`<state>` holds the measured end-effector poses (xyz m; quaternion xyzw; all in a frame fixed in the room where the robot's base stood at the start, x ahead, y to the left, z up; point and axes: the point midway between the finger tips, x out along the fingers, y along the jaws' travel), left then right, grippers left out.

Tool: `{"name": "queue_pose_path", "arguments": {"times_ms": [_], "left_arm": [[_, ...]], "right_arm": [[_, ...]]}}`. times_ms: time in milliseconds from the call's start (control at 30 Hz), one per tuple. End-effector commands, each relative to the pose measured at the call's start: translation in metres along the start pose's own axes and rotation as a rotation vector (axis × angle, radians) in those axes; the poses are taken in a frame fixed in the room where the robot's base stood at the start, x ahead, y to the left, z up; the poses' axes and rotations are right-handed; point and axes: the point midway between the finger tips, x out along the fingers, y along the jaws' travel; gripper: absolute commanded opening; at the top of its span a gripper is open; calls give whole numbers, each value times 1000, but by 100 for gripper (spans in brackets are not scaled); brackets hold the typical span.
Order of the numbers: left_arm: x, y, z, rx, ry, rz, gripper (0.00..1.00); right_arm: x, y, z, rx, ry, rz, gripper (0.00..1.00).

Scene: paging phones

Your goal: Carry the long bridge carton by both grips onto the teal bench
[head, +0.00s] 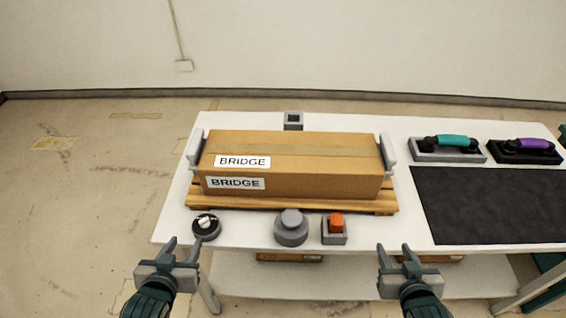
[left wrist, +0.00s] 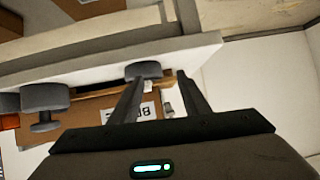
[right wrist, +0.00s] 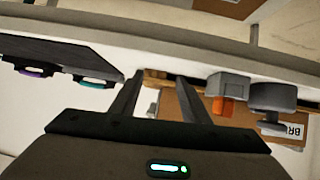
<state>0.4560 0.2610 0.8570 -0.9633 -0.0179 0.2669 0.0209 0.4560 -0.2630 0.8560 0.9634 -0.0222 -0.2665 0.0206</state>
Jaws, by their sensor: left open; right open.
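The long bridge carton (head: 300,160) is brown with two white BRIDGE labels and lies on a wooden pallet (head: 300,203) on a white table. It has a grey grip at its left end (head: 195,152) and another at its right end (head: 388,152). My left gripper (head: 180,252) is open and empty, in front of the table's front left. My right gripper (head: 395,256) is open and empty, in front of the table edge. Both are apart from the carton. The carton also shows partly in the left wrist view (left wrist: 95,114) and right wrist view (right wrist: 180,115). I cannot make out a teal bench for certain; teal framework (head: 547,285) shows at the right edge.
On the white table (head: 400,225), a dark dial (head: 206,226), a grey round knob (head: 291,228) and an orange-topped switch (head: 335,230) stand before the pallet. A black mat (head: 490,205) and two phones, teal-handled (head: 448,147) and purple-handled (head: 526,150), are right. Cartons (head: 290,257) sit below.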

Motion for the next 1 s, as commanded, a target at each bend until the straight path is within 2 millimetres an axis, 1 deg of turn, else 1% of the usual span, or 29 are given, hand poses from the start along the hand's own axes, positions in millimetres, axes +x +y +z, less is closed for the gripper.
{"name": "queue_pose_path", "arguments": {"times_ms": [33,67,100,200,300,400,533,867,1000], "left_arm": [[6,-4,-20,-7,70,-3,42],[10,-5,-33,-13,117,-4,42],[13,-8,-49,-18,178,-4,42],[18,-11,-86,-31,323,6,42],[19,-12,-114,-38,434,19,42],[17,-13,-132,-40,505,30,42],[16,-13,-140,-42,541,38,42],[16,-13,-141,-42,542,38,42],[19,-12,-143,-42,543,39,42]], "right_arm": [[6,4,-20,8,71,4,42],[10,5,-32,12,117,5,42],[14,7,-49,20,179,3,42],[19,10,-86,32,323,-7,42],[20,11,-114,38,433,-21,42],[18,11,-131,41,504,-35,42],[17,11,-139,42,540,-42,42],[17,11,-140,42,541,-43,42],[20,10,-142,42,542,-43,42]]}}
